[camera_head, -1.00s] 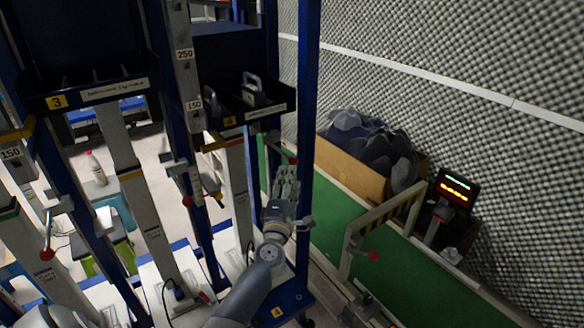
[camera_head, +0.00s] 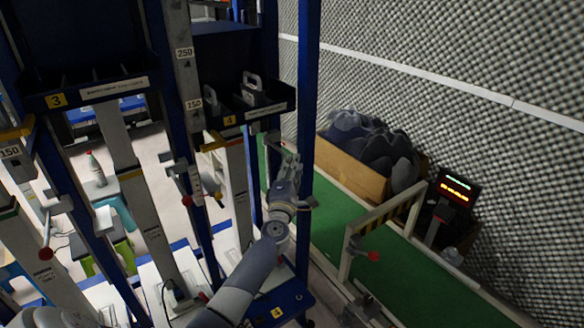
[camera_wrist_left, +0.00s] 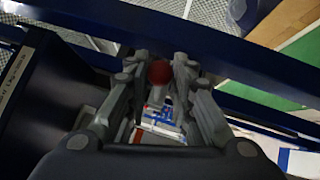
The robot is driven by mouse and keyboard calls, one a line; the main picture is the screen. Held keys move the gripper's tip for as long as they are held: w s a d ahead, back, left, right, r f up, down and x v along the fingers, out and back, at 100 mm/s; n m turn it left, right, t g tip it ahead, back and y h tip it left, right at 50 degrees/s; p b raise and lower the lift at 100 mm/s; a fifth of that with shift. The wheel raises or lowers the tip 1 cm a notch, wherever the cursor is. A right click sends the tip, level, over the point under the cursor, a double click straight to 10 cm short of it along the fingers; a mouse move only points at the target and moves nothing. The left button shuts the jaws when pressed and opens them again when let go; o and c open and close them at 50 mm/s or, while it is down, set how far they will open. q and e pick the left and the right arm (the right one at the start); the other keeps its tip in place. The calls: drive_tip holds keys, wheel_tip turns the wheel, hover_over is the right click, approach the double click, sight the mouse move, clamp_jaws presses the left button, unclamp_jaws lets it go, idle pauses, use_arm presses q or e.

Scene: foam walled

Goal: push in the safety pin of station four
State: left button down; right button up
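Station four is the blue frame with a yellow 4 label (camera_head: 229,120) under its dark tray and another 4 on its blue base plate. My left gripper (camera_head: 288,152) is up at the right side of this station, below the tray. In the left wrist view a round red knob (camera_wrist_left: 160,72) lies between the fingertips of my left gripper (camera_wrist_left: 161,66), one finger on each side. Whether the fingers touch or hold it is unclear. In the head view the knob is mostly hidden by the gripper. My right gripper is not in view.
A blue upright (camera_head: 307,110) stands close to the right of my left gripper. The tray (camera_head: 268,111) overhangs it. A gate-like rail (camera_head: 385,216) and a green conveyor (camera_head: 395,262) lie to the right. Other posts with red knobs stand to the left.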

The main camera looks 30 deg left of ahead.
use_arm(q)
drive_tip(key=w+a+b, duration=0.1)
drive_tip(key=a, duration=0.1)
drive_tip(key=w+a+b, duration=0.1)
drive_tip(key=a, duration=0.2)
drive_tip(key=w+a, duration=0.1)
drive_tip(key=a, duration=0.2)
drive_tip(key=shift+w+a+r+b, duration=0.1)
drive_tip(key=shift+b, duration=0.3)
drive_tip(key=c, duration=1.6)
unclamp_jaws()
drive_tip(key=shift+o, duration=1)
drive_tip(key=shift+w+a, duration=0.1)
drive_tip(key=shift+w, duration=0.05)
approach(276, 149)
drive_tip(key=v, duration=0.3)
drive_tip(key=shift+s+f, duration=0.25)
drive_tip(key=shift+s, duration=0.05)
